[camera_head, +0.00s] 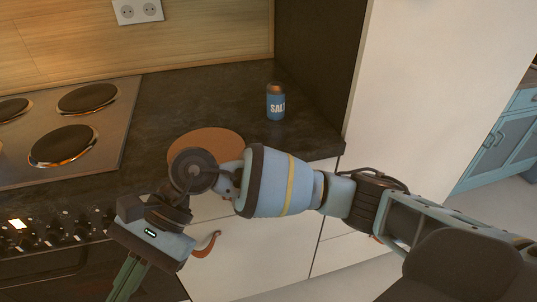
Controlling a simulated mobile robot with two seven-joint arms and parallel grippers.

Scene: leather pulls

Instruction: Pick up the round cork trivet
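The round cork trivet (208,136) lies flat on the dark countertop near its front edge. My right arm crosses in front of it and hides its lower part. My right gripper (127,284) hangs at the lower left, in front of the oven and below the counter's edge, apart from the trivet. Its fingers point down and run out of the bottom of the view, so their opening does not show clearly. My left gripper is not in view.
A blue salt shaker (275,103) stands on the countertop right of the trivet. A hob (112,110) with several burners is at the left. A leather pull (207,244) sticks out from the white drawer front. A tall white panel (430,80) bounds the right.

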